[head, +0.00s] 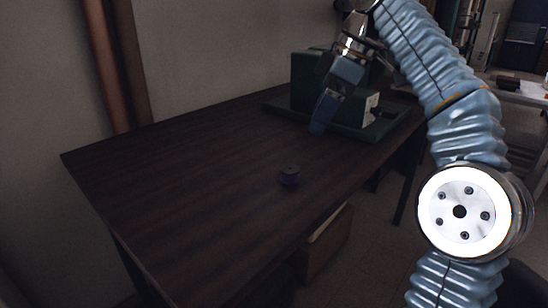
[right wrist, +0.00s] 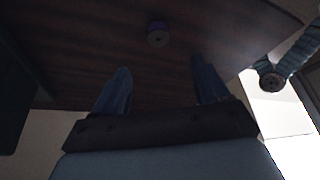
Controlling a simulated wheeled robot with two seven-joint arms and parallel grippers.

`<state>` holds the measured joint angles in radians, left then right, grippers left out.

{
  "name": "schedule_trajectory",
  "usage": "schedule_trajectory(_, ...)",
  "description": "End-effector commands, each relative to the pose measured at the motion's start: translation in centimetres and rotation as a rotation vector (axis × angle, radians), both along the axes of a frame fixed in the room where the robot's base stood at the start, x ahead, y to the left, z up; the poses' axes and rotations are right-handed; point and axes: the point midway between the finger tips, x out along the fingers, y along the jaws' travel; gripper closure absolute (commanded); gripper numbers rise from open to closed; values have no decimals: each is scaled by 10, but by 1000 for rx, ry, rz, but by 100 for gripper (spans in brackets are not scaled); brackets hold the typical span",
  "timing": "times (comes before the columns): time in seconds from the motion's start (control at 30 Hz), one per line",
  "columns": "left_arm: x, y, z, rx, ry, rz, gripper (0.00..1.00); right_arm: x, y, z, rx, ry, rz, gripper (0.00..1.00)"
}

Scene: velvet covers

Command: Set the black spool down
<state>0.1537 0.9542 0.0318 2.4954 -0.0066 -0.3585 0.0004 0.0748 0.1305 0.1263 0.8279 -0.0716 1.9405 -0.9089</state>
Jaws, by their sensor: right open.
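A small dark spool (head: 289,175) with a purplish side stands upright on the dark wooden table (head: 190,160), near its front edge. It also shows in the right wrist view (right wrist: 158,33), ahead of the fingertips. My right gripper (head: 321,118) is above the table, behind and to the right of the spool and apart from it. In the right wrist view its two blue fingers are spread (right wrist: 160,85) with nothing between them. My left gripper is not in view.
A green machine (head: 308,80) on a flat green base stands at the table's back right, close to my right gripper. The table's left and middle are clear. A box (head: 325,245) is under the table. A wall with pipes (head: 105,65) runs behind.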

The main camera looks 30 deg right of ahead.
Motion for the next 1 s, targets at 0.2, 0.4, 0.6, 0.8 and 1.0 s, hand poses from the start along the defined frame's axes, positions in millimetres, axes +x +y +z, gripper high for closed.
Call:
schedule_trajectory(0.2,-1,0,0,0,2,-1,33,0,4,-13,-2,1,5,26)
schedule_trajectory(0.4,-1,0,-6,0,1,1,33,10,17,-55,-1,2,5,26)
schedule_trajectory(0.6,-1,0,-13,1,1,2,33,17,24,-76,-1,-1,3,26)
schedule_trajectory(0.8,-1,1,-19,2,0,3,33,20,29,-99,0,1,4,26)
schedule_trajectory(1.0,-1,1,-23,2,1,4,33,26,36,-124,-1,-1,4,26)
